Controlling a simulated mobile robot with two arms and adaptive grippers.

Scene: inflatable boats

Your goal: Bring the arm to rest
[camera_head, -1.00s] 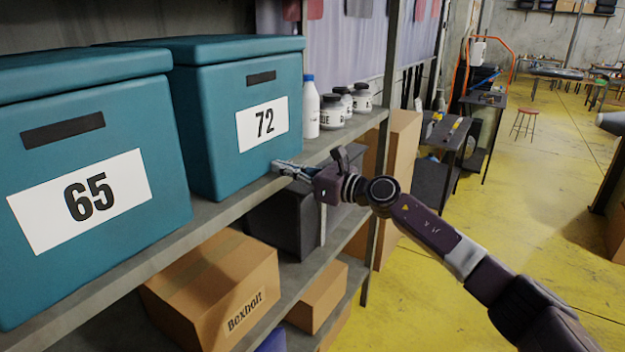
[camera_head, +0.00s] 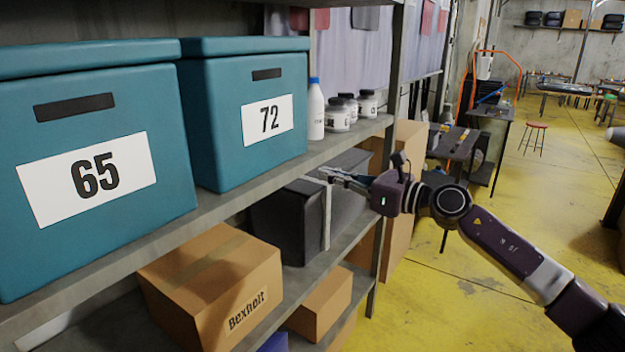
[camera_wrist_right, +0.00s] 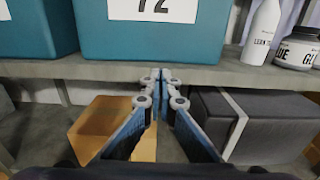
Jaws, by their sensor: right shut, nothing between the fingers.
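My right gripper (camera_head: 327,175) is at the end of my right arm, which comes in from the lower right. It is shut and empty, in front of the shelf edge and a little below the upper board. In the right wrist view its fingertips (camera_wrist_right: 160,76) meet, with the teal box 72 (camera_wrist_right: 150,45) beyond them. In the head view the teal box 72 (camera_head: 245,150) stands on the upper board, left of the gripper and apart from it. My left gripper is not in view.
Teal box 65 (camera_head: 110,240) stands on the same board (camera_head: 225,205). A white bottle (camera_head: 315,115) and several jars are behind. Below are a dark grey box (camera_head: 285,225) and a cardboard box (camera_head: 210,285). Yellow floor (camera_head: 480,270) is open to the right.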

